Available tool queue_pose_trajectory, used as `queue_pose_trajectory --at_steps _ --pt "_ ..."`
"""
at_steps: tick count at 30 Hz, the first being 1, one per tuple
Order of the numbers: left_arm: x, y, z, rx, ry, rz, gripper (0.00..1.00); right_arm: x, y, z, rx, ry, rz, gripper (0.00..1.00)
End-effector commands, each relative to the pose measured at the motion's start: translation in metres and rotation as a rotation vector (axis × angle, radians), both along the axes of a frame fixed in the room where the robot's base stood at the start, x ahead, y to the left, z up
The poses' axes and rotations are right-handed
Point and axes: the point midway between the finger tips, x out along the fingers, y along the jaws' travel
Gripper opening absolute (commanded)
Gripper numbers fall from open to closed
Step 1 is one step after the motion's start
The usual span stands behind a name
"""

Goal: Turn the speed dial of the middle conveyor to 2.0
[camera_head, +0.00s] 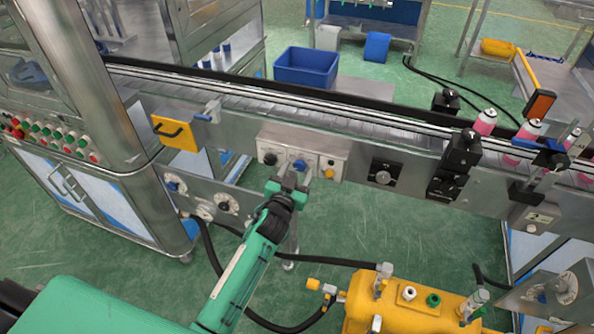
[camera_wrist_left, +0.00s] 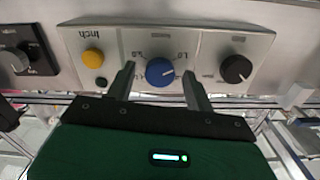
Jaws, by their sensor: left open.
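The blue speed dial (camera_head: 299,166) sits in the middle of a pale control box (camera_head: 303,148) on the conveyor's front. In the left wrist view, which is turned over, the blue dial (camera_wrist_left: 160,72) lies between my left gripper's two fingers (camera_wrist_left: 159,78). The fingers are apart, one on each side of it; whether they touch it I cannot tell. A 2.0 label and a 1.0 label show above the dial there. The dial's exact setting is too small to read. In the head view my left gripper (camera_head: 289,187) is at the box and partly covers its lower edge.
A black knob (camera_wrist_left: 236,68) and a yellow button (camera_wrist_left: 92,57) flank the dial. A yellow machine (camera_head: 415,305) stands at the lower right.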

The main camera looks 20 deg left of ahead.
Motion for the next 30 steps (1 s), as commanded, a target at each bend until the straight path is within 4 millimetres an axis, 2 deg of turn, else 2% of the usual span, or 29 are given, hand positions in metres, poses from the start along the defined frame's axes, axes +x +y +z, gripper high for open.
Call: queue_pose_trajectory --at_steps 9,15,16,23,30 --pt "0.002 0.0 0.0 0.0 -0.001 0.0 0.52 -0.001 -0.011 0.0 -0.012 0.003 0.005 0.0" --pt "0.002 0.0 0.0 0.0 -0.001 0.0 0.12 0.002 -0.017 0.001 -0.019 -0.001 0.007 0.0" --pt "0.002 0.0 0.0 0.0 -0.001 0.0 0.09 0.002 -0.016 0.001 -0.018 -0.002 0.007 0.0" --pt "0.002 0.0 0.0 0.014 -0.001 0.0 0.09 0.003 -0.011 0.001 -0.012 -0.004 0.005 0.0" --pt "0.002 0.0 0.0 0.112 -0.005 0.0 0.09 0.002 -0.001 0.002 -0.001 -0.002 0.001 0.0"
